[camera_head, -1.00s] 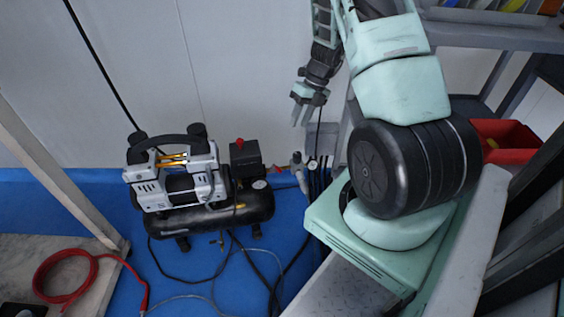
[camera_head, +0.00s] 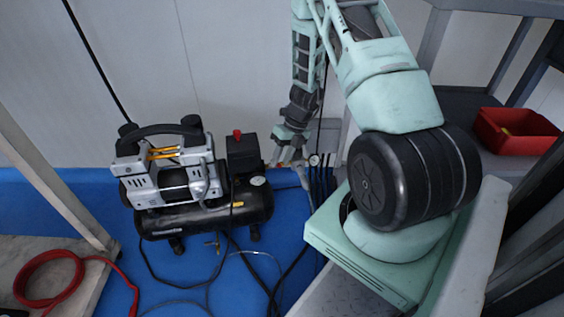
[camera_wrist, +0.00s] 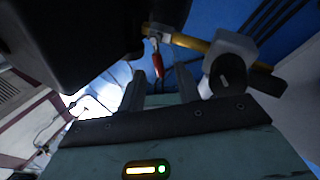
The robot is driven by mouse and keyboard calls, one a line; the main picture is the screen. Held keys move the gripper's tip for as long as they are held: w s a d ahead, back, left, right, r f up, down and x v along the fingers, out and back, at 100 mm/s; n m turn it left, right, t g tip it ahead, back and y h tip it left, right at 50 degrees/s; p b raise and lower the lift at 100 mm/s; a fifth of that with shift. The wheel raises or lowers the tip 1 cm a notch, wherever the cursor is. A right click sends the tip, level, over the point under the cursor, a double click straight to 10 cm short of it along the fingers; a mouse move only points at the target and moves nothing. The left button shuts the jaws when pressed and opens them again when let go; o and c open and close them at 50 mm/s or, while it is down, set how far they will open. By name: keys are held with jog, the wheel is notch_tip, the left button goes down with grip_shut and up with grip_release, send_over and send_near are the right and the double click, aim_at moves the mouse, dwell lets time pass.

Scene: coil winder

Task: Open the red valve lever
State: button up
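The red valve lever (camera_wrist: 157,63) shows in the wrist view, hanging from a valve on a brass-coloured pipe (camera_wrist: 190,41). It lies just beyond and between the tips of my gripper (camera_wrist: 160,84), whose two fingers are apart with nothing between them. In the head view my gripper (camera_head: 286,154) points down beside the right end of the air compressor, at the pipe fitting. There the lever is mostly hidden behind the gripper. I cannot tell whether a finger touches it.
The air compressor (camera_head: 205,211) with a black box (camera_head: 242,152) stands close left of my gripper. A grey fitting (camera_wrist: 232,62) sits close right in the wrist view. A gauge (camera_head: 314,160) and dark hoses are nearby. A red bin (camera_head: 517,135) is at right.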

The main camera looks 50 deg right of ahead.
jog(key=shift+a+f, duration=0.1)
jog(key=shift+f, duration=0.05)
grip_shut()
jog(key=shift+p, duration=0.4)
jog(key=n+g+p, duration=0.1)
jog(key=n+p, duration=0.1)
jog(key=d+n+g+p, duration=0.1)
jog(key=n+p, duration=0.2)
jog(key=w+d+n+g+p, duration=0.1)
jog(key=n+p, duration=0.2)
jog(key=shift+d, duration=0.2)
jog(key=n, duration=0.1)
jog(key=w+n+g+h+p, duration=0.1)
jog(key=n, duration=0.1)
jog(key=d+n, duration=0.1)
jog(key=n, duration=0.1)
jog(key=shift+w+g+h+p, duration=0.3)
jog(key=shift+g, duration=0.1)
jog(key=shift+n, duration=0.4)
